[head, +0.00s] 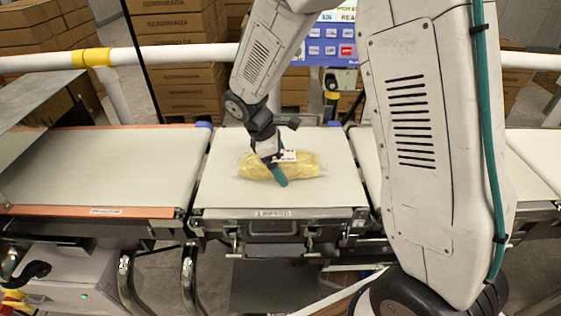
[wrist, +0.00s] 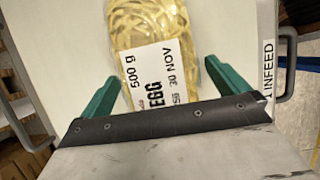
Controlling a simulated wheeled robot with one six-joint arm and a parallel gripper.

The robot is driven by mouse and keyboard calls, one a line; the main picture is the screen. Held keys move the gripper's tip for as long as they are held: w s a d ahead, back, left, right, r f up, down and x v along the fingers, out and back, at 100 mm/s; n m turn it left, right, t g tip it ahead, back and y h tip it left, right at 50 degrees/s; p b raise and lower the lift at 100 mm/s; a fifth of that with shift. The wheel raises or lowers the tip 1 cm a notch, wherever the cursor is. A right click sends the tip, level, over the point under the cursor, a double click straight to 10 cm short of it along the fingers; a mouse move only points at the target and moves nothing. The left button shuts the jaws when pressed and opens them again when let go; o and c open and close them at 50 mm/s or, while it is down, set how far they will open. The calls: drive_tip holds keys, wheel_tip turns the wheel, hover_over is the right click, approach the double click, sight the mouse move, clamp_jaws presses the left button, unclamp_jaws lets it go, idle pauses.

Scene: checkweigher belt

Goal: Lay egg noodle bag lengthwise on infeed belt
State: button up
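The egg noodle bag (head: 306,168) is a clear bag of yellow noodles with a white label, lying flat on the pale middle belt (head: 225,180). Its long side runs left to right in the head view, along the belt line. In the wrist view the bag (wrist: 155,25) shows its label reading EGG and 500 g. My gripper (head: 275,169) is down over the bag, its green fingers on either side of the bag's width. They stand apart, with narrow gaps beside the bag in the wrist view. The far finger is mostly hidden in the head view.
An INFEED label (wrist: 268,68) is on the belt's edge frame, beside a metal handle (wrist: 288,75). Another belt (head: 100,160) with orange edges lies left, and more belt lies right, partly behind my arm. A white rail (head: 165,53) and stacked cartons (head: 180,85) stand behind.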

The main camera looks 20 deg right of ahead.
drive_tip(key=v, duration=1.2)
drive_tip(key=shift+w, duration=0.1)
drive_tip(key=shift+r, duration=0.2)
drive_tip(key=s+d+r+m+y, duration=0.1)
drive_tip(key=s+d+r+m, duration=0.1)
drive_tip(key=s+r, duration=0.15)
drive_tip(key=s+d+r+m+t, duration=0.1)
drive_tip(key=s+d+r+m, duration=0.1)
drive_tip(key=s, duration=0.3)
drive_tip(key=s+d+r+m+y, duration=0.1)
drive_tip(key=s+d+r+m, duration=0.15)
drive_tip(key=s, duration=0.25)
drive_tip(key=s+m+t+y, duration=0.2)
drive_tip(key=s+m, duration=0.5)
drive_tip(key=s, duration=0.7)
drive_tip(key=shift+s+d+r, duration=0.15)
drive_tip(key=shift+d+r, duration=0.15)
drive_tip(key=shift+r, duration=0.05)
